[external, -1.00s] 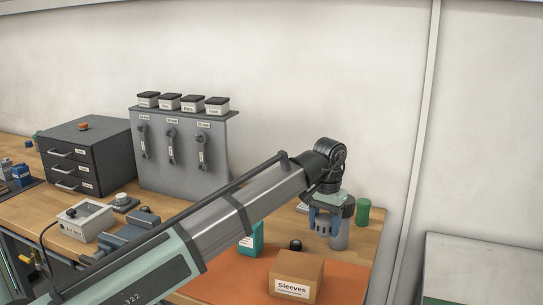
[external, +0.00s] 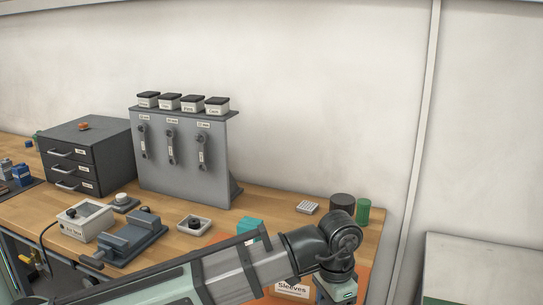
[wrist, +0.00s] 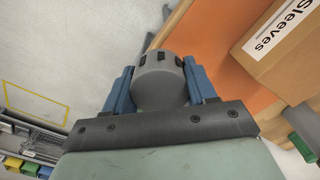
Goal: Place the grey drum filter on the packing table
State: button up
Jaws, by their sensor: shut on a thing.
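The grey drum filter (wrist: 160,82) is between the blue fingers of my gripper (wrist: 162,88) in the wrist view. My gripper is shut on its sides, and the filter's dark-slotted end shows. The filter appears just off the wooden bench's edge, with pale floor behind it. In the external view my wrist is at the bottom right of centre, and the fingers and filter are out of sight. I cannot tell which surface is the packing table; a pale flat-topped unit (external: 485,262) stands at the right in the external view.
A cardboard "Sleeves" box (wrist: 285,50) stands on an orange mat (wrist: 215,55), close right of the gripper. A dark drum (external: 342,206) and green cylinder (external: 363,211) stand at the bench's back right. Yellow-lined floor (wrist: 40,75) is clear at left.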

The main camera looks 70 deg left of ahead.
jog(key=w+a+r+m, duration=0.3)
jog(key=w+a+r, duration=0.3)
jog(key=a, duration=0.3)
jog(key=shift+n, duration=0.8)
jog(key=s+a, duration=0.1)
jog(key=a, duration=0.2)
jog(key=s+a, duration=0.1)
jog(key=a, duration=0.2)
jog(key=s+a, duration=0.1)
jog(key=a, duration=0.3)
jog(key=shift+s, duration=0.1)
jog(key=shift+s+a+f+m, duration=0.7)
jog(key=shift+s+a+f, duration=0.6)
jog(key=shift+s+a, duration=2.7)
jog(key=shift+s+d+f, duration=0.1)
jog(key=shift+d+f, duration=0.05)
jog(key=shift+f, duration=2.15)
jog(key=shift+s+d+f, duration=0.1)
jog(key=shift+d+f, duration=0.05)
jog(key=shift+f, duration=2.15)
jog(key=shift+f, duration=0.1)
jog(key=o, duration=1)
jog(key=shift+o, duration=0.2)
